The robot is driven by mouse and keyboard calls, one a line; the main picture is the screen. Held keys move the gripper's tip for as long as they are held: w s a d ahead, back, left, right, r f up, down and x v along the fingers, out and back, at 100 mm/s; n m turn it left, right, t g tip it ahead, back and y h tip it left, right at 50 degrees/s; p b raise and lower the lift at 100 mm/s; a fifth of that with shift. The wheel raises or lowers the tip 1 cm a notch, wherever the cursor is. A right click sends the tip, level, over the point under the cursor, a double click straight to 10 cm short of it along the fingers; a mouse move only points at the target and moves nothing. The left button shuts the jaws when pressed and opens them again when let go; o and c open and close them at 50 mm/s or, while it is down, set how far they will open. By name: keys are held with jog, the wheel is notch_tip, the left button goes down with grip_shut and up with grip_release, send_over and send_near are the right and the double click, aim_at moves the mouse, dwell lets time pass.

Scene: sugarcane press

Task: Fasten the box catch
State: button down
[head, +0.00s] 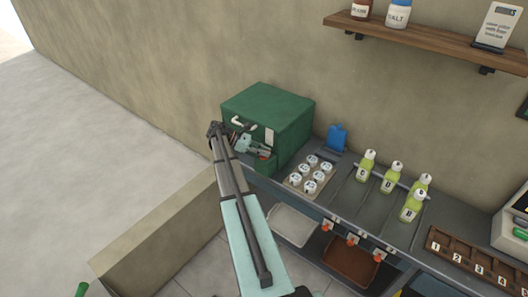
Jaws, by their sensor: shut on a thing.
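The green box (266,112) stands at the left end of the counter against the wall, with its lid down. A pale handle (243,121) and a white plate (269,137) show on its front side. My gripper (265,154) is at the lower right of the box's front, small in the picture and partly covered by my own arm. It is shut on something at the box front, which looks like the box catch. The catch itself is too small and hidden to make out, so I cannot tell how it sits.
A tray of several white-lidded jars (310,174) and a blue item (337,138) are right of the box. Green bottles (391,177) stand farther right, beside a numbered wooden rack (470,258). A shelf (420,41) hangs above.

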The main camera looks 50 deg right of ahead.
jog(key=c, duration=1.2)
grip_release()
jog(key=v, duration=1.1)
jog(key=shift+w+a+r, duration=0.15)
jog(key=shift+w+r, duration=0.05)
jog(key=shift+w, duration=0.15)
